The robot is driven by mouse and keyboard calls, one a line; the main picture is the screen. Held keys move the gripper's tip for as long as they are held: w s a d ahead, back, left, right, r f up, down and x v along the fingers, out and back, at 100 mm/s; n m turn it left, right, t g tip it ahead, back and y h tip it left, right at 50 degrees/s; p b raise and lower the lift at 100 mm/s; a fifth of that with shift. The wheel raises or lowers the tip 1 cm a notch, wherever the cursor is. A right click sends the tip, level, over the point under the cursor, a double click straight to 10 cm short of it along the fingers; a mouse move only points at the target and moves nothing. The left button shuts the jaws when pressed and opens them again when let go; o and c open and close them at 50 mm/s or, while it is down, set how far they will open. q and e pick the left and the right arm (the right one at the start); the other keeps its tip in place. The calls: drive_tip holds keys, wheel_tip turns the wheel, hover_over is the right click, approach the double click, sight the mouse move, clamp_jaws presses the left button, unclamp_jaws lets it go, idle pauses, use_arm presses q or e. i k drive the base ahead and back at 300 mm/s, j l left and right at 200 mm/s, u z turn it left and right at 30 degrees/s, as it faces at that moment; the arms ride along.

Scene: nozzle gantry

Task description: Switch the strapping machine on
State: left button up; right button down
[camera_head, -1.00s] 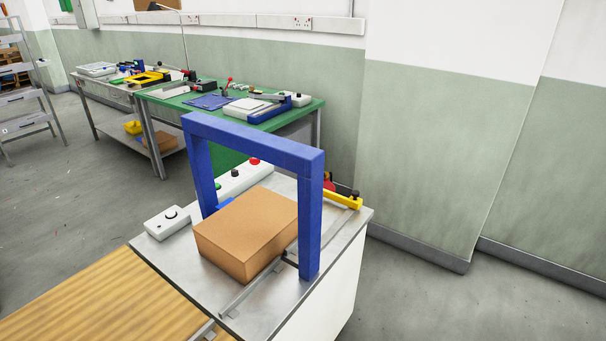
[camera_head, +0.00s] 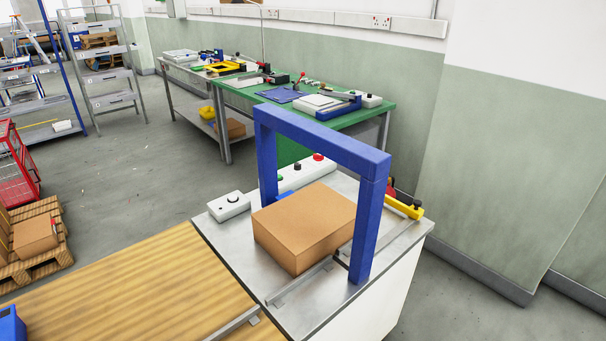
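The strapping machine (camera_head: 374,200) has a blue arch standing on a steel-topped white cabinet. A brown cardboard box (camera_head: 305,222) lies on the steel top, partly under the arch. Behind the box is a white control panel (camera_head: 303,174) with a red button (camera_head: 318,157), a dark button (camera_head: 297,167) and a green button (camera_head: 279,179), partly hidden by the arch. A small white box with a dark round knob (camera_head: 229,205) sits at the top's left corner. The knob's setting is too small to read. Neither of my grippers is in view.
A wooden table (camera_head: 130,285) adjoins the machine at the front left. A yellow bar (camera_head: 405,208) lies right of the arch. A green workbench (camera_head: 382,117) with tools stands behind. A pallet (camera_head: 38,250) and red cage (camera_head: 18,170) are at left; open floor (camera_head: 130,170) lies between.

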sight(317, 157)
drive_tip(key=i+l+z, duration=0.15)
drive_tip(key=l, duration=0.15)
drive_tip(key=i+l+z, duration=0.1)
drive_tip(key=l, duration=0.25)
drive_tip(key=i+l+z, duration=0.7)
drive_tip(key=i+l, duration=0.15)
drive_tip(key=i+l+z, duration=0.3)
drive_tip(key=i, duration=0.15)
drive_tip(key=i+z, duration=0.25)
drive_tip(key=i, duration=0.2)
drive_tip(key=i+u, duration=0.85)
drive_tip(key=i+l+u, duration=0.3)
drive_tip(key=i+u, duration=0.55)
drive_tip(key=i+l+u, duration=0.1)
drive_tip(key=i+u, duration=0.15)
drive_tip(key=u, duration=0.2)
drive_tip(key=i+l+u, duration=0.25)
drive_tip(key=u, duration=0.15)
drive_tip(key=i+l+u, duration=0.3)
drive_tip(key=u, duration=0.15)
drive_tip(key=i+l, duration=0.05)
